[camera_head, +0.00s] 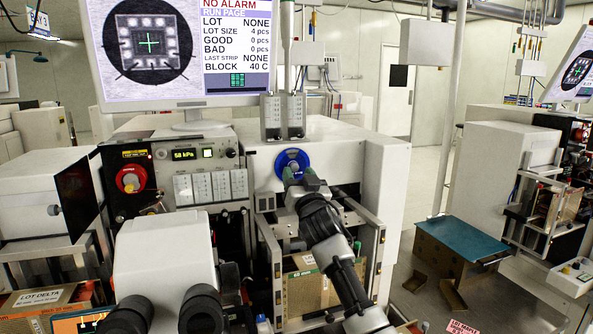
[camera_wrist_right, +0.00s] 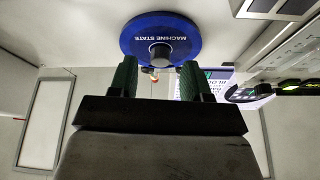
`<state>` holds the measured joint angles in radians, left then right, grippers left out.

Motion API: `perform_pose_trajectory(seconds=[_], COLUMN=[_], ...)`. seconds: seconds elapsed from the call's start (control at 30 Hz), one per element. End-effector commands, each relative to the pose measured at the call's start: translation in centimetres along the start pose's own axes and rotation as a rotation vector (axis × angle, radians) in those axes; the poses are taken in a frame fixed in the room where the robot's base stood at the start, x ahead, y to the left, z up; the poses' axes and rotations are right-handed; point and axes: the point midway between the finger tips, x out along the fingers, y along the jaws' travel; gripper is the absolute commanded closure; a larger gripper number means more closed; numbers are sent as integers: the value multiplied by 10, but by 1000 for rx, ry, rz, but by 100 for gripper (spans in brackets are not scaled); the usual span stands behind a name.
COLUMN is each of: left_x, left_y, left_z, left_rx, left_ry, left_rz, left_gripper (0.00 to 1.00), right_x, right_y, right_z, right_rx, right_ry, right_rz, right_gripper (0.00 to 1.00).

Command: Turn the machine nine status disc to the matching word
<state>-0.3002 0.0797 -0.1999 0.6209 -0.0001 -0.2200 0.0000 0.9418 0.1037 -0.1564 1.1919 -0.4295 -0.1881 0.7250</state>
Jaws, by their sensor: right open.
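The blue status disc (camera_head: 292,154) is mounted on the light front panel of the machine, below the two grey boxes. In the right wrist view the disc (camera_wrist_right: 178,27) carries the white words "MACHINE STATE" and has a grey knob (camera_wrist_right: 160,54) at its centre. Other words on the disc cannot be read. My right gripper (camera_head: 299,176) is in front of the disc's lower edge. In the wrist view its green fingers (camera_wrist_right: 157,72) are apart, one on each side of the knob's line, with no visible contact. The monitor (camera_head: 190,104) reads "NO ALARM" and "RUN PAGE". My left gripper is out of view.
A microscope with black eyepieces (camera_head: 203,308) stands at the lower left. A panel with a red knob (camera_head: 131,180) and a "58 kPa" display (camera_head: 187,154) is left of the disc. Metal rails (camera_head: 379,262) flank my right arm. A teal-topped bench (camera_head: 460,242) stands at right.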

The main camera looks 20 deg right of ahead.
Motion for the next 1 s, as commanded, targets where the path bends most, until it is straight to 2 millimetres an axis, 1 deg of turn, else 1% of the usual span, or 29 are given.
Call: perform_pose_trajectory(seconds=[0.03, 0.2, 0.53, 0.57, 0.8, 0.87, 1.0], left_x=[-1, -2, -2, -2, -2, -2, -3], left_y=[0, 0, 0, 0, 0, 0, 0], left_z=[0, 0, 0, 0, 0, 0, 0], left_rx=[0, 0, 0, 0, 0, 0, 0], left_ry=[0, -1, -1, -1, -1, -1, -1], left_rz=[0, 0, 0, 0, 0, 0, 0], left_gripper=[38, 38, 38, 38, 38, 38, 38], right_x=[6, 15, 17, 17, 17, 17, 17], right_y=[0, -1, -1, -1, 0, 0, 0], right_z=[-1, 0, 0, 0, 0, 0, 0], right_rx=[0, 0, -1, -1, -1, -1, -5], right_ry=[0, 0, -1, -1, -1, -1, -1], right_rz=[0, -1, -1, -1, -1, -1, -3], right_gripper=[52, 52, 52, 53, 90, 99, 100])
